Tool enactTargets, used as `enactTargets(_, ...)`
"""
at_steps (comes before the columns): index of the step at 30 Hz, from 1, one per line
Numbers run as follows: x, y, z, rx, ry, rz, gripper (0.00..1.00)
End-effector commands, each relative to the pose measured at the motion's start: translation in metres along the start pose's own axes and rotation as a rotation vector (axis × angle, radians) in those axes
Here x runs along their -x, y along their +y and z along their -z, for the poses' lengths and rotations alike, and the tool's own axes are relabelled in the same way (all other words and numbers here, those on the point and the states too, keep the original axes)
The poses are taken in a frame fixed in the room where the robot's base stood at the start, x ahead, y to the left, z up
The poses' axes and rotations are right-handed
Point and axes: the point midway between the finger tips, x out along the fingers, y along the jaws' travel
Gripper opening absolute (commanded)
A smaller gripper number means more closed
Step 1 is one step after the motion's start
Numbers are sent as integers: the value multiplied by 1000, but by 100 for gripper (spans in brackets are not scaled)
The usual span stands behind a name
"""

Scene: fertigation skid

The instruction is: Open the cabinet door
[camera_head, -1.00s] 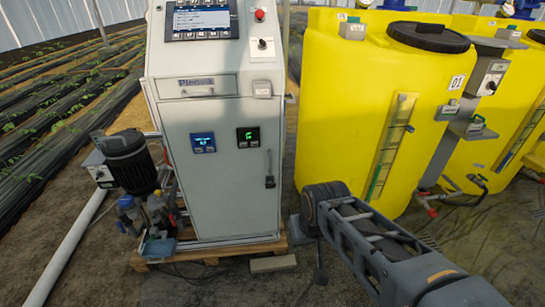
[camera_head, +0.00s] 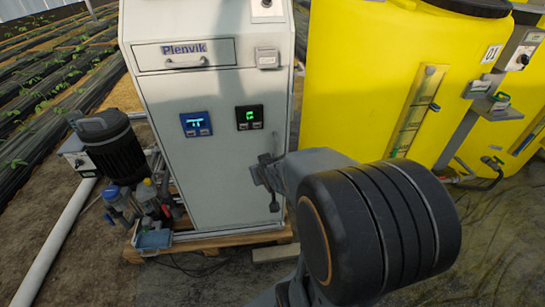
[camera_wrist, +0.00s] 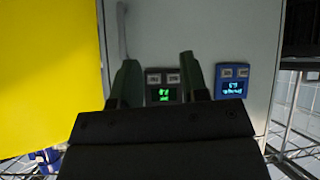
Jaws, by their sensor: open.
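The cabinet door (camera_head: 205,170) is the pale grey front panel of the cabinet and looks shut. A grey bar (camera_wrist: 122,35), probably the handle, shows beyond the left finger. I cannot tell whether a finger touches it.
Two displays, blue (camera_head: 196,124) and green (camera_head: 249,117), sit on the door below a drawer (camera_head: 184,54). A yellow tank (camera_head: 350,80) stands close on the right. A pump (camera_head: 112,150) stands at left. The cabinet rests on a wooden pallet (camera_head: 190,248).

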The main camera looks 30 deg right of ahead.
Motion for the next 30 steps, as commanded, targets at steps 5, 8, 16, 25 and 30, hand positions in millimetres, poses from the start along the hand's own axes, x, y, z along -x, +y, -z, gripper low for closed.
enactTargets(5,-58,42,-20,-34,269,-27,41)
enactTargets(8,-71,58,-28,-53,406,-17,41)
enactTargets(16,-77,83,-46,-100,652,16,41)
enactTargets(25,-90,89,-36,-113,723,30,41)
enactTargets(30,-115,89,-14,-114,723,30,41)
